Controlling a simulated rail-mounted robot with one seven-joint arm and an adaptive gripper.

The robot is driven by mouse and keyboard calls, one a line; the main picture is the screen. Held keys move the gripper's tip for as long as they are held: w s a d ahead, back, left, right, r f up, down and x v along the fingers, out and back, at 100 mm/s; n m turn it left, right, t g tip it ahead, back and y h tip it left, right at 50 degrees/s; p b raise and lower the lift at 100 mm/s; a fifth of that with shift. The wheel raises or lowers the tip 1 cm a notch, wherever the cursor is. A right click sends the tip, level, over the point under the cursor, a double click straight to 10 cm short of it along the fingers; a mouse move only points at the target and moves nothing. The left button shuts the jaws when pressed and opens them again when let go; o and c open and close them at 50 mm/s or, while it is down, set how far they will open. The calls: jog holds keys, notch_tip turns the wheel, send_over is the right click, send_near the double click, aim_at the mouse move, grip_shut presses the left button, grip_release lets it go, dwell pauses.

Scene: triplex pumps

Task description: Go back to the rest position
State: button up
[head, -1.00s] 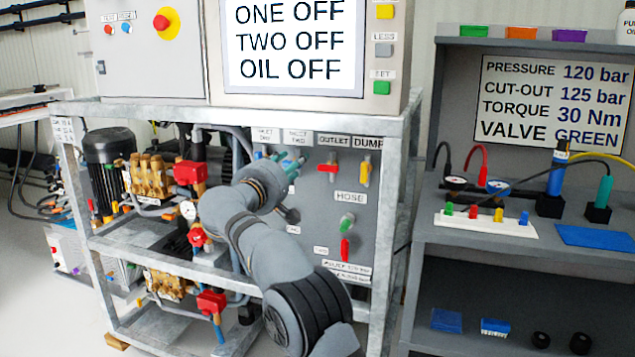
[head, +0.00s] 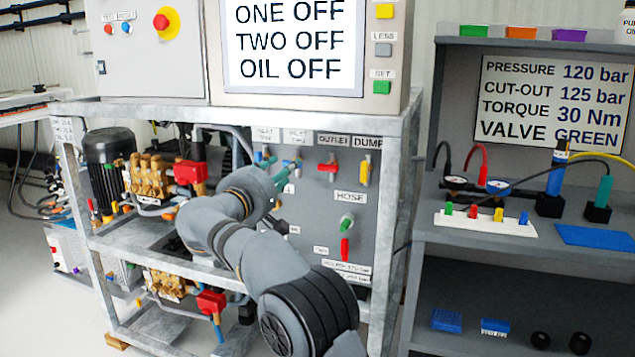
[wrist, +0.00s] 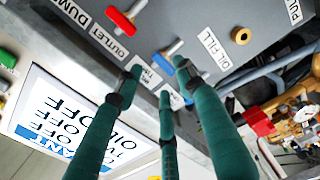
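My gripper (head: 279,171) shows small in the head view as teal fingertips in front of the pump panel, by the inlet valves. In the wrist view its three green fingers (wrist: 160,80) stand apart with nothing seen between them. The right fingertip overlaps the area by a blue valve handle (wrist: 172,50); I cannot tell whether they touch. My arm is bent in front of the pump frame and hides part of it.
The red outlet handle (head: 328,167) and yellow dump handle (head: 364,174) sit right of my gripper. The galvanised frame (head: 392,215) and grey shelf (head: 450,234) stand close by. Brass pumps (head: 150,177) are at left. The control screen (head: 292,45) is above.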

aim_at(290, 162)
jog(key=shift+n, duration=0.7)
jog(key=x, duration=0.1)
jog(key=p+x, duration=0.1)
jog(key=x, duration=0.1)
jog(key=p+x, duration=0.1)
jog(key=x, duration=0.1)
jog(key=shift+w+r, duration=0.25)
jog(key=n+p, duration=0.2)
jog(key=shift+s+r+n, duration=0.1)
jog(key=shift+r+n, duration=0.1)
jog(key=shift+n, duration=0.2)
jog(key=n+p, duration=0.4)
jog(key=shift+a, duration=0.1)
jog(key=shift+f+n+p, duration=0.2)
jog(key=shift+n+p, duration=0.4)
jog(key=shift+n, duration=0.05)
jog(key=shift+f+n+p, duration=0.2)
jog(key=shift+n+p, duration=0.4)
jog(key=shift+n, duration=0.05)
